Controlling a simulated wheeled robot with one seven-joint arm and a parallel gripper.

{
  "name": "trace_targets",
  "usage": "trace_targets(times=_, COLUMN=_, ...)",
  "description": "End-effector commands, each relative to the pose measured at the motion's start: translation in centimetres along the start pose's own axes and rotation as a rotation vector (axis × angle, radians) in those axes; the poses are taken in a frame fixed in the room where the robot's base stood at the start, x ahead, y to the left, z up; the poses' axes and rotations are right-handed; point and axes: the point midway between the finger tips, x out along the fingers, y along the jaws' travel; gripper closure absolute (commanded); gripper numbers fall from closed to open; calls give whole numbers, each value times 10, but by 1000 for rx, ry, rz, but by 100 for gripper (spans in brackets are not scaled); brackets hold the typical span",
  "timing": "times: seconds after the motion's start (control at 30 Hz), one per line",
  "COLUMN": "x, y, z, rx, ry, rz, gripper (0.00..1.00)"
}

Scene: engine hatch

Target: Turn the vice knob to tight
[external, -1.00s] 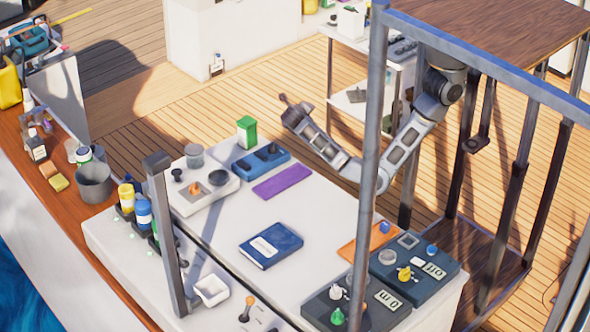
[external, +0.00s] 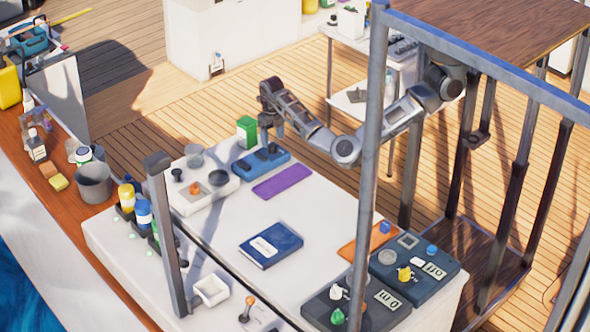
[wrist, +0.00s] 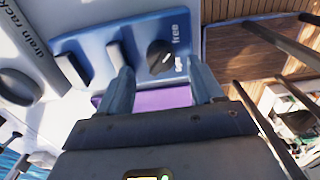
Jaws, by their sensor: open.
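The blue vice (external: 250,169) lies at the far end of the white worktop and fills the top of the wrist view (wrist: 88,45). Its dark round knob (wrist: 159,54) stands between the printed words "free" and "tight". A short white mark shows on the knob. In the external view my gripper (external: 271,131) points down over the vice's right part. I cannot tell whether the fingers touch the knob.
A purple mat (external: 282,181) lies beside the vice. A green box (external: 247,131) stands close behind it. A pale drain rack panel (external: 207,190) is at the left. A blue book (external: 271,245) lies mid-worktop, with clear white surface around it.

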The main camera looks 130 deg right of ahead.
Motion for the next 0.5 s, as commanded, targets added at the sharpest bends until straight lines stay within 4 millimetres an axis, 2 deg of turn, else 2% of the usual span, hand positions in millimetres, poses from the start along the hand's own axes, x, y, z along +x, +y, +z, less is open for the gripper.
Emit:
trace_targets(times=0.2, x=27, y=-1, z=0, rx=0, ry=0, rz=-3, gripper=34)
trace_targets(times=0.5, x=34, y=-1, z=0, rx=2, ry=-2, rz=-1, gripper=34)
